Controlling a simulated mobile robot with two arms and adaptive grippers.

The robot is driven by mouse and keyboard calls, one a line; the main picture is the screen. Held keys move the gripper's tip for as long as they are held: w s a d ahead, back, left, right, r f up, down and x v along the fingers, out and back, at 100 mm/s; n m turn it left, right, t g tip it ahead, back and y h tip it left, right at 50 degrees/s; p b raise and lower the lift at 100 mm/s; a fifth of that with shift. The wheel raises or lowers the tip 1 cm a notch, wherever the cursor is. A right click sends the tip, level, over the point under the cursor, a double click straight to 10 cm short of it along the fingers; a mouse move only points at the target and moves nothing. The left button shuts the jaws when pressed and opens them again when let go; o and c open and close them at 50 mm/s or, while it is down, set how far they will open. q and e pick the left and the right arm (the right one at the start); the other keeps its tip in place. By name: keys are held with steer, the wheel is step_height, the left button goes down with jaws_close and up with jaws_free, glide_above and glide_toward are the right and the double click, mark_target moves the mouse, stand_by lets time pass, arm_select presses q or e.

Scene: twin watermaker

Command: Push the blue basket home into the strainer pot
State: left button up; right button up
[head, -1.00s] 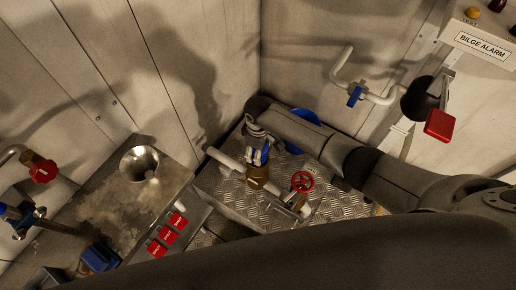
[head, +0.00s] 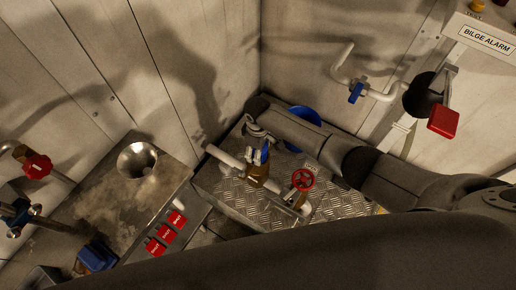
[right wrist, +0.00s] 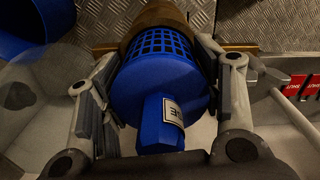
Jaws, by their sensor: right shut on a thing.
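The strainer pot (head: 257,175) is a bronze-brown cup on a white pipe in the head view. Its rim (right wrist: 155,14) shows at the top of the right wrist view. The blue basket (right wrist: 160,88) has a lattice wall, a solid round end and a labelled handle towards my camera. Its far end is inside the pot mouth, while part of the lattice still shows outside. My right gripper (right wrist: 160,72) is shut on the basket, one finger on each side. In the head view the gripper (head: 260,150) is directly above the pot. My left gripper is not in view.
A red handwheel (head: 303,180) stands just right of the pot. A blue round object (head: 303,117) lies behind my right arm. A metal counter with a funnel (head: 137,160) and red tags (head: 166,233) is at left. Walls close the corner behind.

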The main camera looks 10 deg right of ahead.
steer(key=shift+f+b, duration=0.45)
steer(key=shift+f, duration=0.25)
steer(key=o, duration=0.9)
steer(key=shift+r, duration=0.1)
steer(key=shift+o, duration=0.2)
step_height(320, 180, up, 12)
steer(key=shift+a+f, duration=0.1)
steer(key=shift+s, duration=0.1)
